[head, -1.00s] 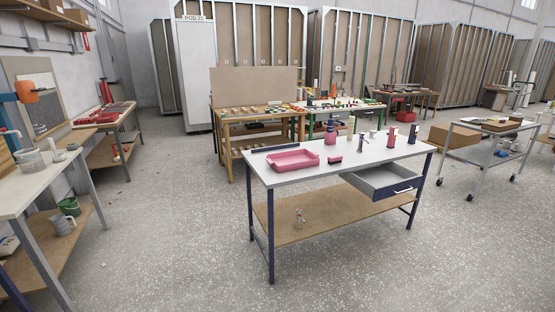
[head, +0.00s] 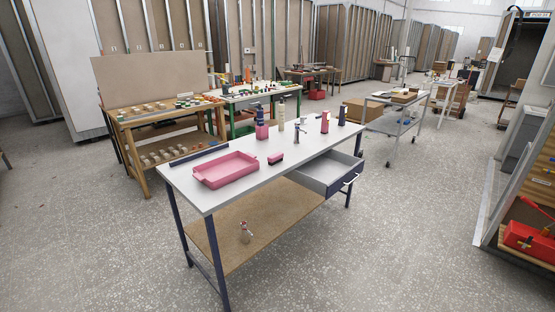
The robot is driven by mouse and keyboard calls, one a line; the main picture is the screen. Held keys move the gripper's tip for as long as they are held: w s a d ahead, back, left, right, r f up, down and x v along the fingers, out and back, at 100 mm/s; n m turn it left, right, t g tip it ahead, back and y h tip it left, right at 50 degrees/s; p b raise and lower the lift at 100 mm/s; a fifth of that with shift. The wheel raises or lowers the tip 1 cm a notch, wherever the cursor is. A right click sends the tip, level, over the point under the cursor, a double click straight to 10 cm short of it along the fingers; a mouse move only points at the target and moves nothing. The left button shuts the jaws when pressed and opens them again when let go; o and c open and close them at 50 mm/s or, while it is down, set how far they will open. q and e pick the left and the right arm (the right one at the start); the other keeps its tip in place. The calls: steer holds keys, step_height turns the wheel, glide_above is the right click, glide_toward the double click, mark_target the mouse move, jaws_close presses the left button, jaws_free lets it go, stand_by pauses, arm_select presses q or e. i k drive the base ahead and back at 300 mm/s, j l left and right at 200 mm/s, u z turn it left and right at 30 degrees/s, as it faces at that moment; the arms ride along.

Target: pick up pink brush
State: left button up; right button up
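A small pink object with a dark underside, which looks like the pink brush (head: 276,158), lies on the white top of the table (head: 238,193). It sits just right of a pink tray (head: 225,170), apart from it. Its bristles are too small to make out. Neither of my grippers shows in the head view.
Pink and dark bottles (head: 262,124) and a pink container (head: 325,122) stand toward the table's back and right. The table's drawer (head: 335,176) is open toward the front right. A wheeled cart (head: 395,119) stands behind. The floor in front is clear.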

mark_target(276, 158)
steer(key=u, duration=0.45)
steer(key=i+l+u, duration=0.35)
steer(key=l, duration=0.3)
steer(key=i+l+u, duration=0.15)
steer(key=l, duration=0.2)
steer(key=i+l+u, duration=0.15)
steer(key=l, duration=0.25)
steer(key=i+l+u, duration=0.15)
steer(key=l, duration=0.2)
steer(key=l+u, duration=0.2)
steer(key=l, duration=0.2)
